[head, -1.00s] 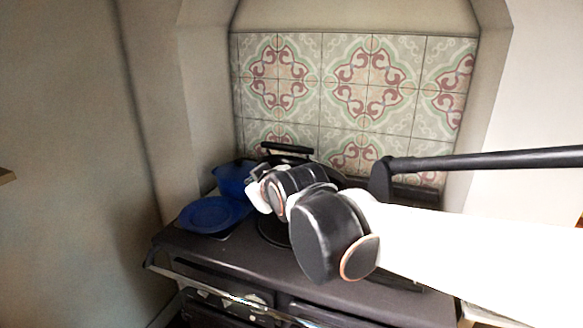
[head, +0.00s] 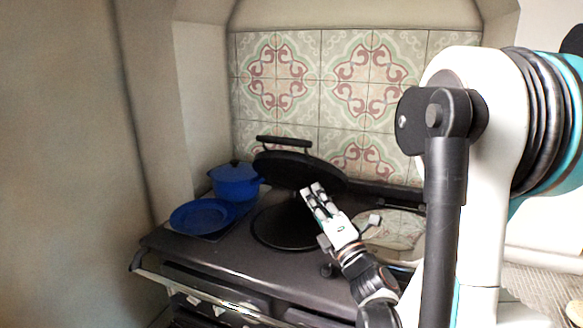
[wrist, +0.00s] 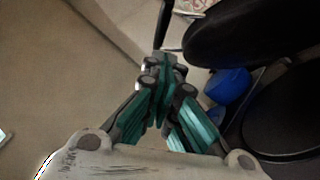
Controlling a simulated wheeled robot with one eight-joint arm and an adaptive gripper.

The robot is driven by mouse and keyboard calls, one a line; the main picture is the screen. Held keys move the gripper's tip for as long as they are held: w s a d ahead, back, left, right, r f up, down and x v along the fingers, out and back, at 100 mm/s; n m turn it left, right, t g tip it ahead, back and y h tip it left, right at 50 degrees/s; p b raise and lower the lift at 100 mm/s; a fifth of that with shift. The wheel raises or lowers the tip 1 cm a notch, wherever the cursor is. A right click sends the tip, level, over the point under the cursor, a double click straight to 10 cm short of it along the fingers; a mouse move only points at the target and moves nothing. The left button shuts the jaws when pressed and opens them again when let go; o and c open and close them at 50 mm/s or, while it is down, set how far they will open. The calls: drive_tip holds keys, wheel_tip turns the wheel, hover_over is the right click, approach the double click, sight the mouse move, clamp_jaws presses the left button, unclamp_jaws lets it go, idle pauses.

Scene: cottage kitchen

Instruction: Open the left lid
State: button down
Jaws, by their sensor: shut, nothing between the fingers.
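The left lid (head: 300,172) is a black disc with a bar handle (head: 284,142) along its top edge. It stands raised and tilted back behind the round black left hotplate (head: 280,228), which is uncovered. My gripper (head: 314,190) is shut and empty, in front of the lid's lower right part and above the hotplate's right side; whether it touches the lid cannot be told. In the wrist view the closed fingers (wrist: 163,68) show at the centre, the dark lid (wrist: 240,30) at upper right and the hotplate (wrist: 290,120) at right.
A blue pot (head: 234,182) and a blue plate (head: 198,215) sit left of the hotplate. A shiny round right cover (head: 392,236) lies flat on the cooker's right side. A front rail (head: 200,292) runs along the cooker. The tiled wall (head: 345,85) is close behind.

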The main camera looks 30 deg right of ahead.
drive_tip(key=p, duration=0.2)
approach(292, 145)
drive_tip(key=w+a, duration=0.2)
drive_tip(key=a, duration=0.1)
drive_tip(key=shift+n, duration=0.4)
drive_tip(key=d, duration=0.1)
drive_tip(key=w+d+r, duration=0.1)
drive_tip(key=w+d+b, duration=0.1)
drive_tip(key=shift+w+d+r, duration=0.1)
drive_tip(key=shift+w+r, duration=0.05)
drive_tip(key=shift+r, duration=0.2)
